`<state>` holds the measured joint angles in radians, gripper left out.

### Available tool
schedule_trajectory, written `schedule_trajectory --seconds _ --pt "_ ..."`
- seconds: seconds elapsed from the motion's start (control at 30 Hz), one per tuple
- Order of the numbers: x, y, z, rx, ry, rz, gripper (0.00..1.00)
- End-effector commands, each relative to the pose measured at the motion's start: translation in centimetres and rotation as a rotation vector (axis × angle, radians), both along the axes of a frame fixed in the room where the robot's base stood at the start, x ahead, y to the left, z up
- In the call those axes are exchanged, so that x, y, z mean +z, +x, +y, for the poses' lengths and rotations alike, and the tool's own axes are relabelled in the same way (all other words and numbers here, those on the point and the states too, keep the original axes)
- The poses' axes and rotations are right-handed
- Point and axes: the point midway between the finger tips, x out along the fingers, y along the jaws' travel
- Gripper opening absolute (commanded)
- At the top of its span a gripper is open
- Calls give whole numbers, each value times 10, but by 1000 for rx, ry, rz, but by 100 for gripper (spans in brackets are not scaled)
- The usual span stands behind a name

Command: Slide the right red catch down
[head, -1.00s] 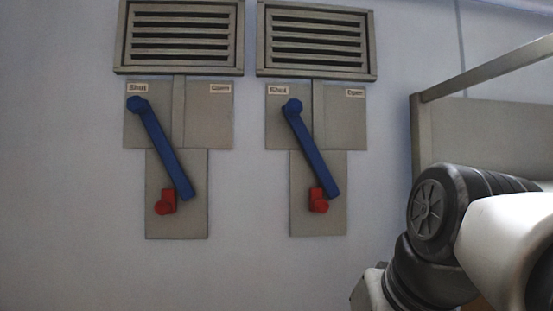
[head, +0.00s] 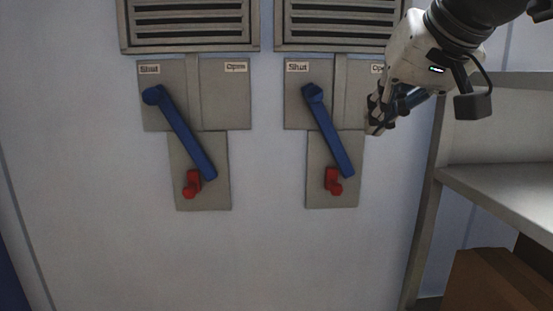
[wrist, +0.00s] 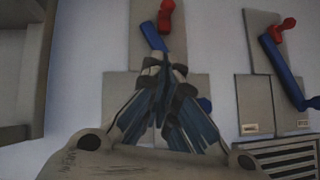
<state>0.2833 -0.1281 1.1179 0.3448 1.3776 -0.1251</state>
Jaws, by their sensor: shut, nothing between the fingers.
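The right red catch (head: 333,182) sits on the lower plate of the right grey panel, beside the low end of the right blue lever (head: 328,130). That lever slants from the "Shut" label down to the right. My gripper (head: 375,122) is shut and empty, at the right edge of this panel, above and right of the catch. In the wrist view, which is upside down, the right catch (wrist: 166,16) shows beyond my fingertips (wrist: 166,66). My fingers hide much of the right lever there. I cannot tell how far the fingertips are from the panel.
The left panel has its own red catch (head: 192,184) and blue lever (head: 180,132). Slatted vents (head: 190,25) are above both panels. A grey shelf (head: 500,190) stands at the right, with a brown box (head: 490,282) below. The wall under the panels is clear.

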Motion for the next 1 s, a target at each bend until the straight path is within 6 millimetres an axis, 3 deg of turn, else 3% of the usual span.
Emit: schedule_trajectory --seconds 0.27,0.67,0.8,1.0 --pt "-15 15 4 2 1 4 0" --pt "-70 76 15 2 0 4 0" --pt "-91 74 18 0 0 1 0" --pt "-104 75 21 0 0 0 0"
